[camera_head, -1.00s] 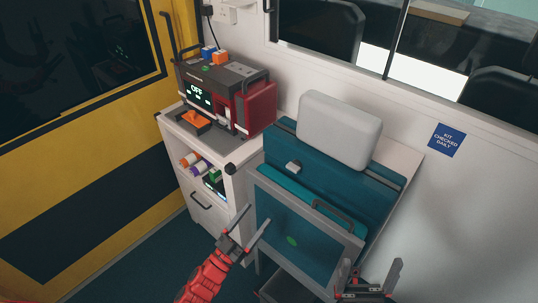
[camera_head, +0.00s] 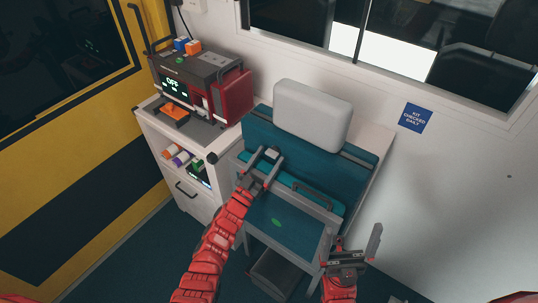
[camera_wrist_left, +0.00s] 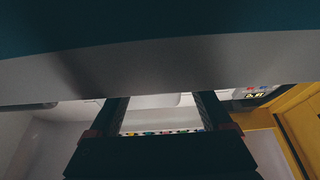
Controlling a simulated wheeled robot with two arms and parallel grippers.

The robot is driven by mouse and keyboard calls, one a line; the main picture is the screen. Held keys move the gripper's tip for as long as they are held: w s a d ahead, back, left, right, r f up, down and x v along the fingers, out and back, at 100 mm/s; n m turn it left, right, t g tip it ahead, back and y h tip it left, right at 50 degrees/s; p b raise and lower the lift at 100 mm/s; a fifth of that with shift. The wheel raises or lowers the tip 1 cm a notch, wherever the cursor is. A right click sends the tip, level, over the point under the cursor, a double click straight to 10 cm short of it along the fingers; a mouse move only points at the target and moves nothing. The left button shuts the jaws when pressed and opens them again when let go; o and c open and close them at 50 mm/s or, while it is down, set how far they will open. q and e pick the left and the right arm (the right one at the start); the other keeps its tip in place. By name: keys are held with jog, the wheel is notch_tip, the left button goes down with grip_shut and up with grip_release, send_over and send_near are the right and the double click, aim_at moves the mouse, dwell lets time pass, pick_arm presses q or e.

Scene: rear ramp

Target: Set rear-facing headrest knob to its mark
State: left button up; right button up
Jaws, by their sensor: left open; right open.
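A light grey headrest (camera_head: 312,116) stands at the top of the teal seat back (camera_head: 331,155). A small pale grey knob (camera_head: 271,153) sits on the teal surface below and left of the headrest. My left gripper (camera_head: 264,165) is open, with its fingers at or close around the knob; contact cannot be told. In the left wrist view its two fingers (camera_wrist_left: 161,104) are apart, under a teal and grey edge (camera_wrist_left: 160,68), and the knob is not seen there. No mark can be made out. My right gripper (camera_head: 357,244) is open and empty, low and right of the seat.
A teal panel with a grey frame (camera_head: 290,229) and a green spot stands before the seat. A white cabinet (camera_head: 187,205) carrying a dark device reading OFF (camera_head: 199,84) is close on the left. A window wall is behind.

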pick_arm(q)
jog(key=shift+w+d+r, duration=0.15)
jog(key=shift+w+d, duration=0.05)
grip_shut()
dwell(0.4)
